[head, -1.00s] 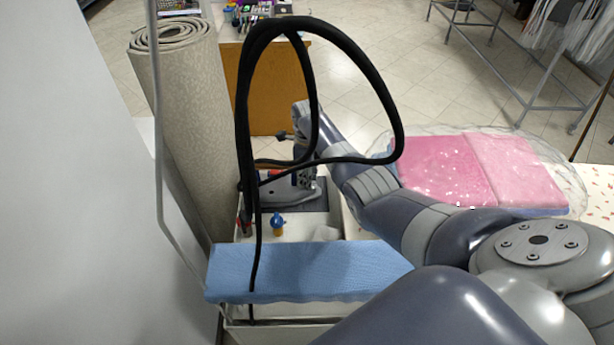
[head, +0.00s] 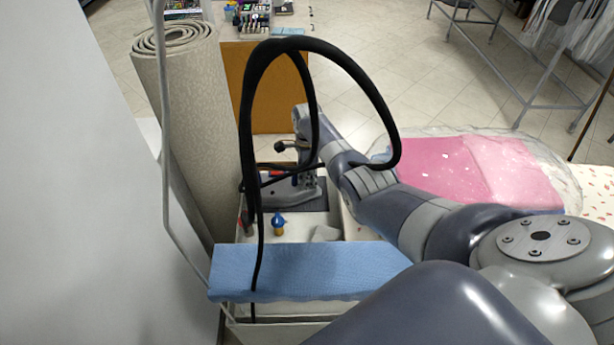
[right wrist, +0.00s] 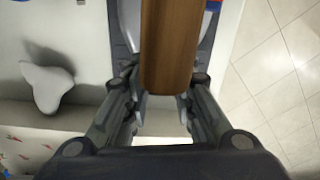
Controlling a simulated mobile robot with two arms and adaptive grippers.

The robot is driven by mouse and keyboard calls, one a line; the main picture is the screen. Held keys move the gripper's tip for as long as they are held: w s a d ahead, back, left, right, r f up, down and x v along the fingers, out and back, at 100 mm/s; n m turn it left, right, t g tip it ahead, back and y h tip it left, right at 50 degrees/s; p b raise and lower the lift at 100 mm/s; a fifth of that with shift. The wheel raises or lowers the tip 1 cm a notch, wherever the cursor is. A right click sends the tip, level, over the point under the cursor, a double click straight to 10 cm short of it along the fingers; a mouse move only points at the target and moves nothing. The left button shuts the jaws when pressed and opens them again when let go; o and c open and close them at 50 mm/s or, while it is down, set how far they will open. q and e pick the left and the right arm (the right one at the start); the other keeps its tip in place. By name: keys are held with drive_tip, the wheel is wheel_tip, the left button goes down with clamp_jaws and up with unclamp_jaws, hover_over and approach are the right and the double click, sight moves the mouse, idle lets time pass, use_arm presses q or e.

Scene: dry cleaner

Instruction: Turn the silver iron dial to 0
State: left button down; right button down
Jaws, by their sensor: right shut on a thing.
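The silver iron (head: 288,193) rests on a dark grey pad (head: 312,206) on the white table, partly hidden by my right gripper and black hoses. Its brown wooden handle (right wrist: 170,45) fills the middle of the right wrist view. My right gripper (right wrist: 160,84) has a finger on each side of the handle, shut on part of the iron. In the head view the gripper (head: 303,166) is over the iron, its fingertips hard to make out. The dial and its setting cannot be made out. My left gripper is not in view.
Thick black hoses (head: 374,88) loop above the iron, close to my right arm. A small blue-capped bottle (head: 278,224) stands in front of it. A blue padded board (head: 305,272) is nearer. A rolled carpet (head: 190,120) stands left; pink folded cloth (head: 440,170) lies right.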

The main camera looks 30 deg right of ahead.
sight(308, 179)
drive_tip(key=shift+w+d+r, duration=0.1)
drive_tip(key=shift+d+r, duration=0.05)
drive_tip(key=shift+d, duration=0.05)
idle(0.3)
drive_tip(key=c, duration=1.5)
unclamp_jaws()
drive_tip(key=shift+o, duration=0.9)
wheel_tip(308, 179, up, 12)
